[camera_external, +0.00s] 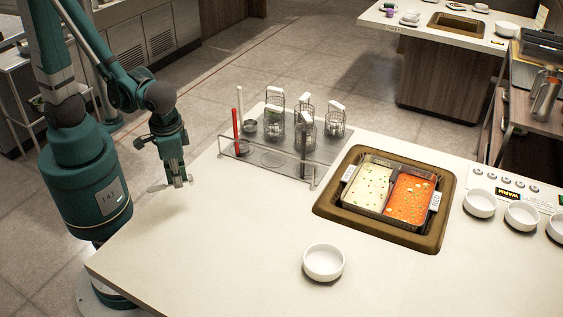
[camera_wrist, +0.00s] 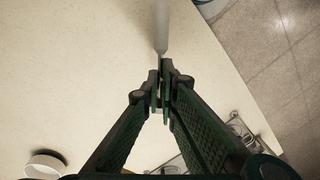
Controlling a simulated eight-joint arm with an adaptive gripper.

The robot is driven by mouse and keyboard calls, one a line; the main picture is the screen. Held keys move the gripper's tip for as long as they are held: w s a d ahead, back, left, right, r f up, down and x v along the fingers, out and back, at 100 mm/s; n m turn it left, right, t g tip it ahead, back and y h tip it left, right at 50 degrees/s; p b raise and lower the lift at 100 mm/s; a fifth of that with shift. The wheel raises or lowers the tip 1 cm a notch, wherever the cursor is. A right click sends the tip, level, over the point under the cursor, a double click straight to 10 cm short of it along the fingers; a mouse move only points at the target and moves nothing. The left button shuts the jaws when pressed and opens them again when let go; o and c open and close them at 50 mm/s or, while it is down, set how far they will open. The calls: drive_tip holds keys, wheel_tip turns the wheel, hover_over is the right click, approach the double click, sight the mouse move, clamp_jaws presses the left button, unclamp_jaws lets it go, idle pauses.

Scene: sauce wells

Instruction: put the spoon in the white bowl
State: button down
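My gripper (camera_external: 181,182) is over the left part of the white counter, pointing down. In the wrist view its fingertips (camera_wrist: 162,78) are nearly together around a pale grey piece (camera_wrist: 162,28), which appears to be the spoon. The same pale piece (camera_external: 157,187) sticks out left of the fingers in the external view. The rest of it is hidden by the fingers, so its bowl end cannot be made out. A white bowl (camera_external: 323,262) stands upright and empty on the front counter, well right of my gripper. A white bowl (camera_wrist: 45,166) also shows at the lower left of the wrist view.
A clear rack (camera_external: 270,170) with wire baskets and red- and white-handled utensils stands behind. A sunken well (camera_external: 325,205) holds pale and orange-red sauces, right of the rack. Several more white bowls (camera_external: 480,204) line the right side. The counter between gripper and front bowl is clear.

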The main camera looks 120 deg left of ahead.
drive_tip(key=w+r+m+p, duration=0.2)
drive_tip(key=w+m, duration=0.1)
drive_tip(key=w, duration=1.4)
drive_tip(key=w+r+m+p, duration=0.2)
drive_tip(key=w+m+p, duration=0.1)
drive_tip(key=w, duration=1.4)
drive_tip(key=w+r+m+p, duration=0.2)
drive_tip(key=w+m, duration=0.1)
drive_tip(key=w, duration=1.4)
drive_tip(key=shift+d+r+m+t+p, duration=0.3)
drive_tip(key=shift+d+m+t+p, duration=0.05)
drive_tip(key=shift+m+t, duration=0.05)
approach(333, 254)
drive_tip(key=shift+w+d+r+b, duration=0.15)
drive_tip(key=shift+w+d, duration=0.1)
drive_tip(key=shift+d, duration=0.35)
drive_tip(key=shift+w+d+r+b, duration=0.1)
drive_tip(key=shift+w+d+r, duration=0.1)
drive_tip(key=shift+d, duration=0.45)
drive_tip(key=shift+w+d+r+b, duration=0.1)
drive_tip(key=shift+w+d, duration=0.15)
drive_tip(key=shift+d, duration=0.35)
drive_tip(key=shift+f, duration=1.85)
drive_tip(key=shift+f+b, duration=0.6)
drive_tip(key=shift+f, duration=0.05)
